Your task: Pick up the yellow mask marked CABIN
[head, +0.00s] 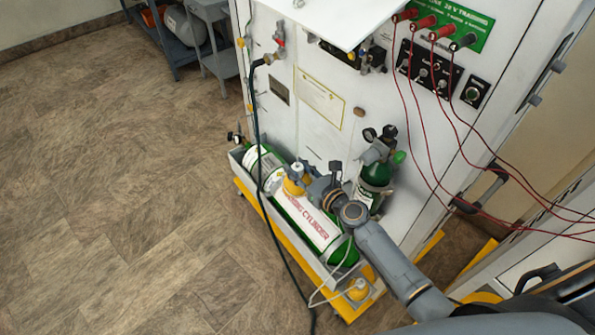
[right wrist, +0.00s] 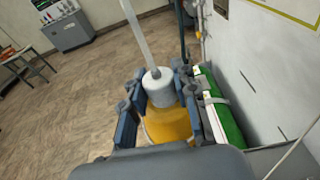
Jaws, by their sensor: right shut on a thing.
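My right gripper (head: 308,184) is shut on a yellow mask (head: 293,187) with a white cap on top. In the head view it appears over the green and white cylinder (head: 300,222); I cannot tell the gap between them. In the right wrist view the yellow cup (right wrist: 168,125) sits between the fingers (right wrist: 160,106), with a pale tube rising from its cap. No CABIN marking is readable. A second yellow mask (head: 357,290) with a pale tube is at the near end of the cylinder's tray. My left gripper is out of view.
The white trainer panel (head: 330,110) stands close beside the gripper. A small green bottle with gauges (head: 375,185) stands by it. A dark hose (head: 262,150) hangs in front of the cylinder, and red leads (head: 425,130) hang at the right. The floor at left is clear.

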